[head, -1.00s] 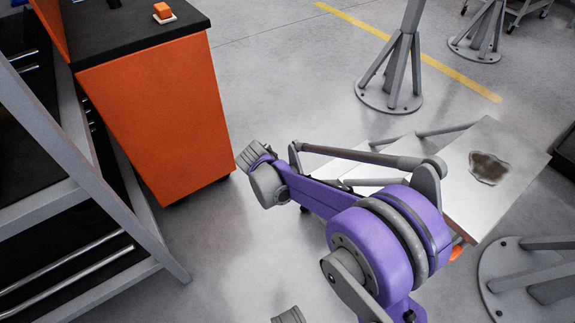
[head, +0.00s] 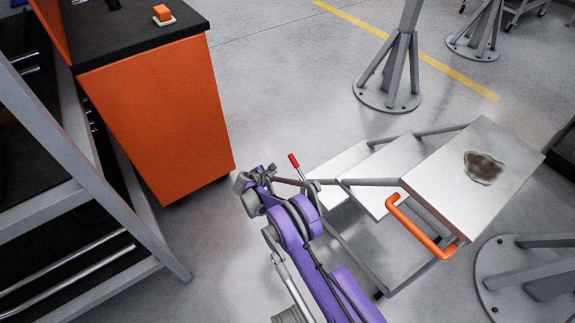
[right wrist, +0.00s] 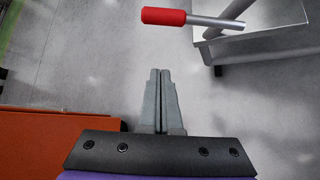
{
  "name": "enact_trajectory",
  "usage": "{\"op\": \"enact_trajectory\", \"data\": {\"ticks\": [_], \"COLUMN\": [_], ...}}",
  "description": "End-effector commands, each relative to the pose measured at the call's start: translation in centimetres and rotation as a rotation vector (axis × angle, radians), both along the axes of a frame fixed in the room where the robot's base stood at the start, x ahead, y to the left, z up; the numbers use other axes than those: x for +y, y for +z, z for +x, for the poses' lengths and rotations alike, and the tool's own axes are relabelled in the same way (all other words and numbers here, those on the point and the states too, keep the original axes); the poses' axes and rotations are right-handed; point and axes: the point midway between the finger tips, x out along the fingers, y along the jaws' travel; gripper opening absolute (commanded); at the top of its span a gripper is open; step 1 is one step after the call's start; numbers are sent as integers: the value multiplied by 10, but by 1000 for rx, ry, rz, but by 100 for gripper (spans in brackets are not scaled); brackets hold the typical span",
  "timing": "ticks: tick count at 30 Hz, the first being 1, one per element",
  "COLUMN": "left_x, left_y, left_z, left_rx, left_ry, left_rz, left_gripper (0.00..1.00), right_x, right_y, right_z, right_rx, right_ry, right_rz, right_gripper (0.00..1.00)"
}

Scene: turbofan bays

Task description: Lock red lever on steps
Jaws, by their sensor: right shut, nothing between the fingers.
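The red lever (head: 294,161) is a red grip on a thin metal rod at the left, lower end of the metal steps (head: 440,160). In the head view it stands tilted up, just right of my right gripper (head: 271,171). In the right wrist view the red grip (right wrist: 163,16) lies across the top, its rod running right to the steps' frame. My right gripper (right wrist: 160,72) has its fingers together and empty, pointing toward the red grip with a clear gap. Purple arm links hide part of the steps' lower side. My left gripper is not in view.
An orange cabinet (head: 155,115) stands left of the arm, beside a grey rack (head: 100,180). An orange handle (head: 418,228) sits on the steps' near side. Grey jack stands (head: 388,95) stand behind and at right. Floor between cabinet and steps is clear.

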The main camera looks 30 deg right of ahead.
Motion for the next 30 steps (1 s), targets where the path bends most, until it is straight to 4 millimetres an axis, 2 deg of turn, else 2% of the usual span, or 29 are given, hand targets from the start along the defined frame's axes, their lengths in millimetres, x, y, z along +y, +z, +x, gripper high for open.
{"op": "enact_trajectory", "data": {"ticks": [16,30], "left_x": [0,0], "left_y": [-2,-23], "left_z": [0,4], "left_rx": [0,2], "left_ry": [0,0], "left_rz": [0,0], "left_gripper": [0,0], "right_x": [-6,-59], "right_y": [-10,-59], "right_z": [3,35], "right_rx": [6,5], "right_ry": [6,6], "right_rz": [-12,-12], "right_gripper": [0,0]}}
